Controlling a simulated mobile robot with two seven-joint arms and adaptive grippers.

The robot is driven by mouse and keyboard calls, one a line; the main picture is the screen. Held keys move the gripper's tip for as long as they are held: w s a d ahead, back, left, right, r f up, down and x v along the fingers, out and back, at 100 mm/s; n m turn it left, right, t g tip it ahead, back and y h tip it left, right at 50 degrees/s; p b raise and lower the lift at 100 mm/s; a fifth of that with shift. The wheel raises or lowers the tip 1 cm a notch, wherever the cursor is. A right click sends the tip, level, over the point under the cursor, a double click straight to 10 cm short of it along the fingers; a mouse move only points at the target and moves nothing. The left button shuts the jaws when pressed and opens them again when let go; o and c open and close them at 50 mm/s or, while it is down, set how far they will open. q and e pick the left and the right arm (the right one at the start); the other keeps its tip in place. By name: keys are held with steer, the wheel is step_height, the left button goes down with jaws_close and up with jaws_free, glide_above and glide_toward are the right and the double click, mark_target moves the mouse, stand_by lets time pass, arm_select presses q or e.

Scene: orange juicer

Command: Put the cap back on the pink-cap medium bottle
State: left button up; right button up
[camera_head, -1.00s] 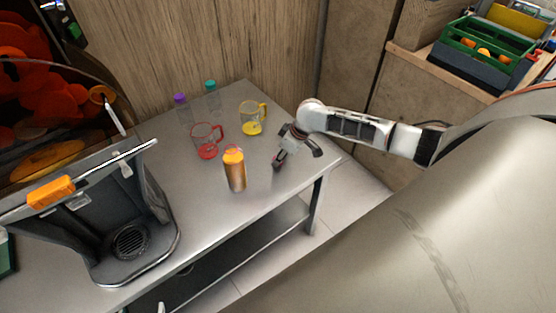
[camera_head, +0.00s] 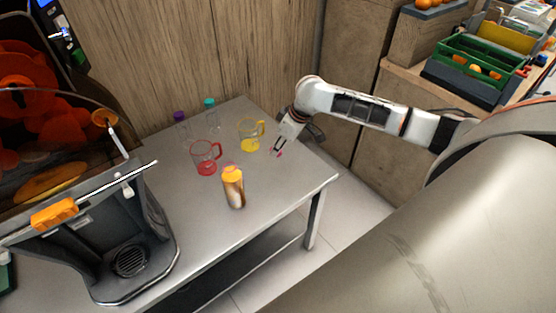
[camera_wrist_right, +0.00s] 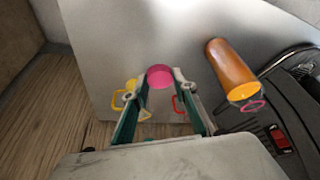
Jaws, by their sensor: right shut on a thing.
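The medium bottle (camera_head: 234,190) stands upright on the grey table, filled with orange. A thin pink ring shows at its top, and no cap is seen on it. In the right wrist view the bottle (camera_wrist_right: 230,65) is to the right of my gripper, apart from it. My right gripper (camera_head: 279,149) is above the table, right of the bottle in the head view. It is shut on the pink cap, which shows between its fingertips in the wrist view (camera_wrist_right: 160,76). My left gripper is not in view.
A red mug (camera_head: 206,160) and a yellow mug (camera_head: 249,135) stand behind the bottle. Clear bottles with a purple cap (camera_head: 179,116) and a teal cap (camera_head: 209,102) are farther back. The juicer (camera_head: 125,240) is at the left. The table (camera_head: 285,185) is bare right of the bottle.

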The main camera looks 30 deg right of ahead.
step_height(320, 180, up, 5)
steer(key=shift+r, duration=0.1)
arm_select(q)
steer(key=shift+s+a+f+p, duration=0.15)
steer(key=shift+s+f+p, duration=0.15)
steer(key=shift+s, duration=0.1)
arm_select(e)
steer(key=shift+r, duration=0.7)
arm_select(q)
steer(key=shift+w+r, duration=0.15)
arm_select(e)
steer(key=s+a+r+m+h, duration=0.2)
steer(key=s+a+r+m, duration=0.4)
steer(key=s+a+r, duration=0.4)
steer(key=shift+s+a+r+t, duration=0.3)
steer(key=shift+s+a+r, duration=0.1)
steer(key=shift+s+a, duration=1.05)
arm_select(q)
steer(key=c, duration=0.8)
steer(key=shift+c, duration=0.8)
